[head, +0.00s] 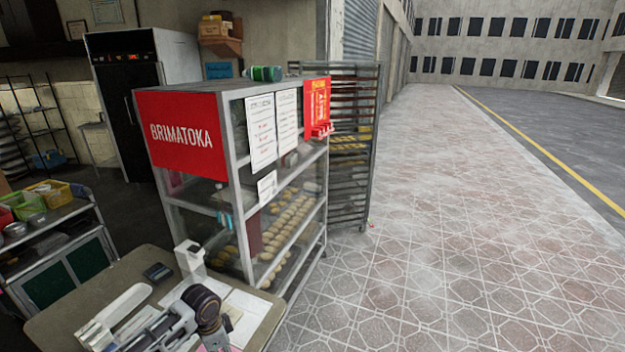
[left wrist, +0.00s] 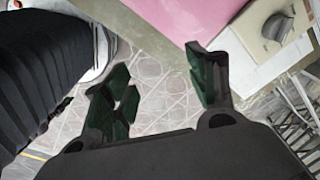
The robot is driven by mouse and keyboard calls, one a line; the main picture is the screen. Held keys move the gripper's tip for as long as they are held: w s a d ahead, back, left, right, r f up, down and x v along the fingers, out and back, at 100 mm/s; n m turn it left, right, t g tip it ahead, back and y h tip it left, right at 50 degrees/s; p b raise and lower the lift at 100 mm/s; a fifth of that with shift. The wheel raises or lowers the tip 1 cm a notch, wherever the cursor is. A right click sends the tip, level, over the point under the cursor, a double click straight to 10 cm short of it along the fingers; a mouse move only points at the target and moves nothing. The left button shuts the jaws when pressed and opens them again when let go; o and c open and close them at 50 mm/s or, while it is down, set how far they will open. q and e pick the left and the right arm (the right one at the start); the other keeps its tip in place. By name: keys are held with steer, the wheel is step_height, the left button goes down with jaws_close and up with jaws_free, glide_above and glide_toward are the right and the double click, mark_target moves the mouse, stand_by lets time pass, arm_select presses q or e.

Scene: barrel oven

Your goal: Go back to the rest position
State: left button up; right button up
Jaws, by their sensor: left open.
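My left gripper (left wrist: 160,82) shows in the left wrist view, with its dark green-padded fingers spread wide apart and nothing between them. It hangs over the tiled floor, beside the edge of a tan surface with a pink sheet (left wrist: 190,18) on it. My right gripper is in neither view.
A glass display case with a red BRIMATOKA sign (head: 181,134) and bread on its shelves stands behind the table. A tall rack (head: 362,165) stands behind it. A cart (head: 60,255) is at the left. Tiled pavement (head: 450,230) lies free at the right.

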arm_select(q)
steer(key=s+d+r+n+t+h, duration=0.1)
steer(key=s+d+n+t, duration=0.15)
steer(key=s+d, duration=0.7)
steer(key=s+a+r+n+y, duration=0.1)
steer(key=s+a+r+n, duration=0.55)
steer(key=s, duration=0.25)
step_height(320, 180, down, 35)
steer(key=s, duration=0.3)
steer(key=s+a+f+g+b, duration=0.1)
steer(key=s+a+f, duration=0.1)
steer(key=s+f, duration=0.8)
steer(key=s+a+f+g, duration=0.1)
steer(key=s+f, duration=0.9)
steer(key=s, duration=0.2)
steer(key=shift+a+f+y+b, duration=0.25)
steer(key=shift+a+y+b, duration=0.05)
steer(key=shift+a+b, duration=0.05)
